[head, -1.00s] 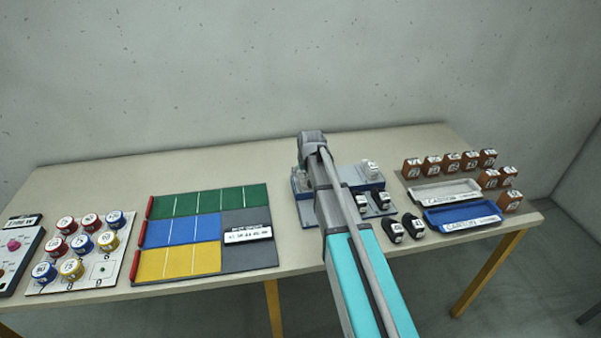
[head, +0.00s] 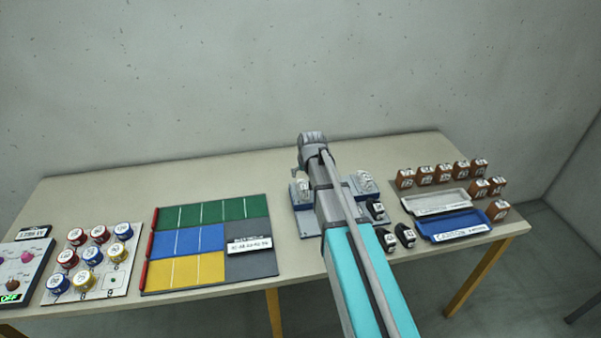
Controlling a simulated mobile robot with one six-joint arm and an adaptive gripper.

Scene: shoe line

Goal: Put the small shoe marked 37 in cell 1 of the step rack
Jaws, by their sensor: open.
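The step rack (head: 306,222) is a grey-blue stepped stand at the middle right of the table, largely covered by my arm. A pale shoe (head: 304,187) stands at its left and another pale shoe (head: 364,182) at its upper right. A small black shoe (head: 375,210) with a white label is at its right side. Two more black shoes, one (head: 387,238) beside the other (head: 405,234), stand on the table in front. The labels are too small to read, so I cannot tell which is 37.
A white tray (head: 436,203) and a blue tray (head: 432,226) lie right of the rack, with several brown labelled blocks (head: 443,174) around them. A colored grid board (head: 238,256), a board of round tins (head: 117,279) and a control panel (head: 37,257) are left.

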